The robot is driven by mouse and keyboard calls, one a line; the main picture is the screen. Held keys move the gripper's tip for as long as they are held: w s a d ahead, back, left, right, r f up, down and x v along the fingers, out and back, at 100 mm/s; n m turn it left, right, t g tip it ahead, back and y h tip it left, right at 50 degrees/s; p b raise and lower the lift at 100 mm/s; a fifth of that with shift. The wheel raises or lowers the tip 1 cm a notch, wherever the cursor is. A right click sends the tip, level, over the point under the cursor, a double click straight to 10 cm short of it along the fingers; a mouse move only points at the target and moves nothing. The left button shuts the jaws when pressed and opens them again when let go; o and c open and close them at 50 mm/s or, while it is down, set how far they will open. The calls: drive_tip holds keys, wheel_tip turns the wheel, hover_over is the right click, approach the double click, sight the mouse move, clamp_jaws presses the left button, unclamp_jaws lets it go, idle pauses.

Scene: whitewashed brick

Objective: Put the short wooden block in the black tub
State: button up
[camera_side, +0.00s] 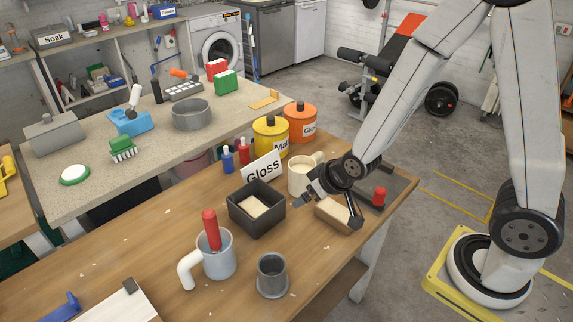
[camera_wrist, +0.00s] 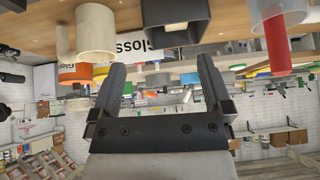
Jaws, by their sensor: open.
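The black tub (camera_side: 243,215) stands open on the wooden bench in the side view, with a pale wooden block (camera_side: 253,206) lying inside it. It also shows at the top of the wrist view (camera_wrist: 166,20). Another wooden block (camera_side: 332,214) lies to the right of the tub, below and partly behind my gripper. I cannot tell for sure which block is the short one. My gripper (camera_side: 328,208) is open, to the right of the tub, its fingers spread apart. In the wrist view, the space between my gripper's fingertips (camera_wrist: 160,64) is empty.
A cream mug (camera_side: 299,177) and a "Gloss" sign (camera_side: 263,169) stand behind the tub. A pale grey mug (camera_side: 218,262) holding a red object and a dark grey cup (camera_side: 272,272) stand in front.

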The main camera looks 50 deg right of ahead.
drive_tip(key=s+d+r+g, duration=0.3)
drive_tip(key=s+r+g, duration=0.1)
drive_tip(key=s, duration=0.4)
drive_tip(key=shift+r, duration=0.4)
